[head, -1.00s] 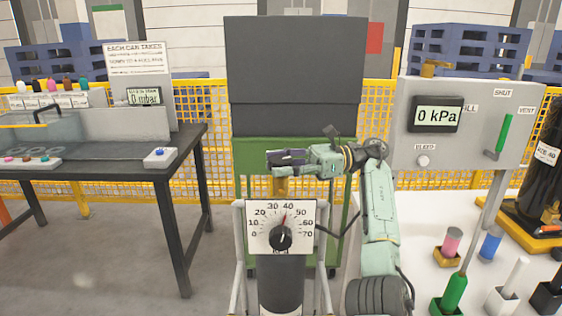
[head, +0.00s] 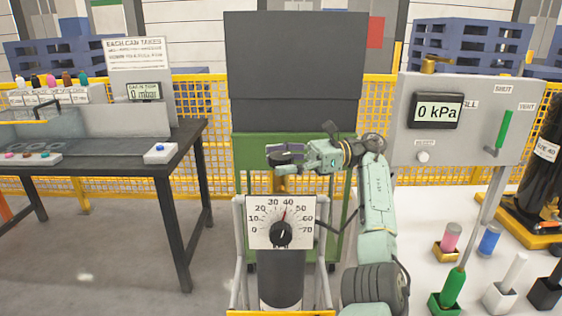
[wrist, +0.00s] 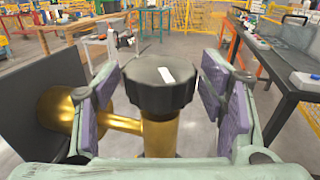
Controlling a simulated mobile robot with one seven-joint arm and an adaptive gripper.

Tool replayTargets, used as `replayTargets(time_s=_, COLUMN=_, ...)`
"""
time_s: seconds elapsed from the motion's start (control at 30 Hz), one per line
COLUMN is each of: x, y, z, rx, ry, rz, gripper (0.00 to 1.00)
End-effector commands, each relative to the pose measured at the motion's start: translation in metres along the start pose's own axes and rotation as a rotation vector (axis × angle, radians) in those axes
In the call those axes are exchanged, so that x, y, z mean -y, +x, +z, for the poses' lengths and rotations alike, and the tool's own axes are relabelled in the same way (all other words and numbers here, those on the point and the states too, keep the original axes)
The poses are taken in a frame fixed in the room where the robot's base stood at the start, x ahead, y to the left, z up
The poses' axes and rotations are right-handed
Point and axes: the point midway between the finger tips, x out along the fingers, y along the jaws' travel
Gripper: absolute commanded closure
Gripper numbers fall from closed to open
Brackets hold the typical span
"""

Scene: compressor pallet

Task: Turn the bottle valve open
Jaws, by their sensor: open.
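The bottle valve has a black ribbed knob (wrist: 160,85) with a white mark on top, on a brass stem (wrist: 158,138). A brass side arm leads left to a round brass part (wrist: 57,108) in the wrist view. My gripper (wrist: 160,92) is open, its purple-padded fingers on either side of the knob with gaps on both sides. In the head view my gripper (head: 283,155) is above the dark bottle (head: 280,278) and hides much of the valve. A dial (head: 281,222) on the bottle's front has its pointer near 40.
A grey panel (head: 465,90) at right reads 0 kPa and carries a green lever (head: 504,130). A black-topped table (head: 110,160) stands at left. A green cart (head: 250,150) is behind my arm. Coloured handles stand at lower right.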

Motion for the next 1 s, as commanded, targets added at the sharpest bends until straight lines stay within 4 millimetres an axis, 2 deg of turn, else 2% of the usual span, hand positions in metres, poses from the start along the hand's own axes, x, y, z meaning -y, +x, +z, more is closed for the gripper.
replayTargets(time_s=0.33, x=0.0, y=0.0, z=0.007, rx=0.0, ry=0.0, rz=-0.001, gripper=0.35)
replayTargets(time_s=0.47, x=0.0, y=0.0, z=0.027, rx=-0.002, ry=-0.003, rz=-0.001, gripper=0.35)
replayTargets(time_s=0.7, x=0.0, y=0.0, z=0.075, rx=-0.002, ry=-0.001, rz=-0.001, gripper=0.35)
replayTargets(time_s=0.83, x=0.0, y=0.0, z=0.091, rx=-0.001, ry=0.0, rz=-0.001, gripper=0.35)
replayTargets(time_s=1.0, x=0.0, y=0.0, z=0.1, rx=0.001, ry=0.0, rz=-0.001, gripper=0.35)
